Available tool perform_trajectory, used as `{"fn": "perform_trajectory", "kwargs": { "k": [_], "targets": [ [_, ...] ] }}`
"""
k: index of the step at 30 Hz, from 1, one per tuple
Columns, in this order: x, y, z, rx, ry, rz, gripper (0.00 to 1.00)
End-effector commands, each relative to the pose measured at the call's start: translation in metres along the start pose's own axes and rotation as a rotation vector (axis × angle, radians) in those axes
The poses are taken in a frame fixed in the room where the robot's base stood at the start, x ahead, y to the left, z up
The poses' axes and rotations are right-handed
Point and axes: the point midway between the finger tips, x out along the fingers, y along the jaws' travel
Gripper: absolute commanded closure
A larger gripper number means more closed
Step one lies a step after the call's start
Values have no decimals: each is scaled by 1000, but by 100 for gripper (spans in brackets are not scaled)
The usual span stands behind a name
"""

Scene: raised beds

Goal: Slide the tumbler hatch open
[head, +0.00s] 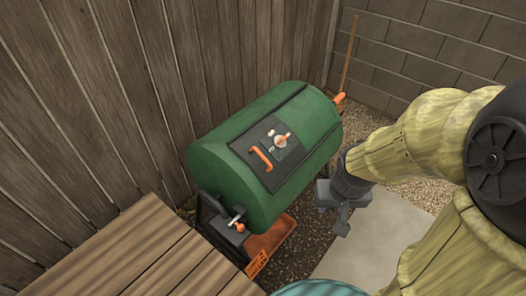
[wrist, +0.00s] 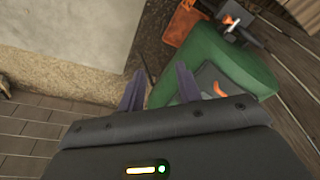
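The tumbler (head: 225,168) is a green drum lying on its side on a stand by the fence. Its dark grey hatch (head: 287,165) is on the upper side, with an orange bar handle (head: 261,158) and a pale round latch with an orange tip (head: 281,141). No opening shows around the hatch. My gripper (head: 341,222) is to the right of the drum, apart from it. In the wrist view my gripper (wrist: 160,75) has its fingers spread with nothing between them. The drum (wrist: 240,70) and part of the orange handle (wrist: 220,88) show beyond the right finger.
A wooden deck or tabletop (head: 150,255) is at the front left. An orange tray (head: 270,241) is on the ground below the drum. A plank fence (head: 90,110) stands behind, and a block wall (head: 430,45) at the back right. A pale slab (head: 375,235) and gravel lie right of the drum.

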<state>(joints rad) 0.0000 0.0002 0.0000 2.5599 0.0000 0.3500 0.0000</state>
Motion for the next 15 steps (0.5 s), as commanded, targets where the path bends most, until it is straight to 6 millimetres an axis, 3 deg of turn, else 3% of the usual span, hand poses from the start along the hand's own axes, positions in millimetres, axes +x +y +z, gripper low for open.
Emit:
{"fn": "perform_trajectory", "kwargs": {
  "k": [9, 15],
  "targets": [
    [3, 1, -2, -6, 7, 3, 66],
    [36, 13, -22, -95, 93, 31, 66]
  ]
}}
